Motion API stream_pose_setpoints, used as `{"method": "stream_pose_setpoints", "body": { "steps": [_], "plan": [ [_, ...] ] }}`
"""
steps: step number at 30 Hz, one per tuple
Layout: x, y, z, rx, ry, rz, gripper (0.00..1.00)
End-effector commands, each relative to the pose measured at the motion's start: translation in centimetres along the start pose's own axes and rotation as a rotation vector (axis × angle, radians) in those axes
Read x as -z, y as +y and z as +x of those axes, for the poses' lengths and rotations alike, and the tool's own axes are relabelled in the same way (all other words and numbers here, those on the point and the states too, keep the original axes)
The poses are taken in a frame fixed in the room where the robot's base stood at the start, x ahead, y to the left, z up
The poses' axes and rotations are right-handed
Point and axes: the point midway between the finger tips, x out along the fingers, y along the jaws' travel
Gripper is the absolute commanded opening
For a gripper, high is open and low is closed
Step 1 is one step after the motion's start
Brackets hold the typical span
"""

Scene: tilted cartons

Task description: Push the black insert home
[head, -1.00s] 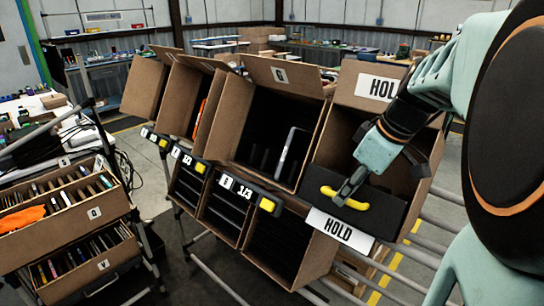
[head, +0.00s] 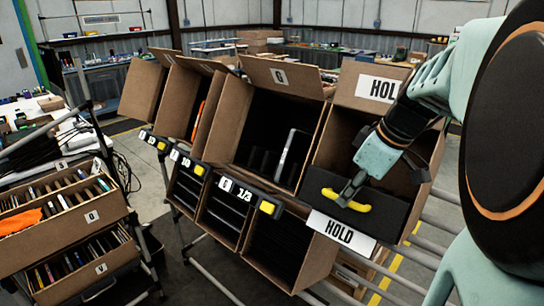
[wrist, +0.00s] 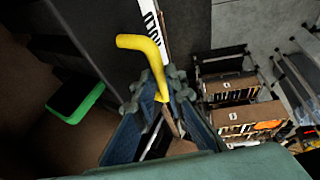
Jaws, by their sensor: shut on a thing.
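The black insert (head: 385,215) sits in the mouth of the right-hand carton (head: 424,200), the one with HOLD labels. It is a dark block with a yellow handle (head: 361,207) on its front. My gripper (head: 348,193) reaches in from the upper right and is shut on this handle. In the wrist view the handle (wrist: 140,43) runs between my fingertips (wrist: 163,100). The insert's front lies close to the carton's front edge, above the lower HOLD label (head: 342,229). How deep the insert sits, and its back, I cannot tell.
A neighbouring carton (head: 228,125) marked G stands open to the left, holding a pale upright item (head: 286,155). Black slotted bins (head: 228,212) hang below. A cart with filed boxes (head: 65,228) stands at lower left. In the wrist view a black, green-edged object (wrist: 78,100) lies left of my gripper.

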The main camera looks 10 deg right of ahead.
Motion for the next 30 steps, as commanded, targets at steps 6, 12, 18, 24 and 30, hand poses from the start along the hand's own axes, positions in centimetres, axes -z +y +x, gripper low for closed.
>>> {"method": "stream_pose_setpoints", "body": {
  "steps": [6,12,18,24,30],
  "plan": [
    [0.0,0.1,0.1,0.001,0.000,0.000,0.00],
    [-0.3,1.3,0.9,0.001,0.001,0.000,0.00],
    [-0.8,3.0,2.0,0.001,0.001,0.001,0.00],
    [-0.9,3.6,2.1,-0.002,0.001,0.000,0.00],
    [-0.9,3.6,2.1,-0.003,0.000,0.001,0.13]
  ]
}}
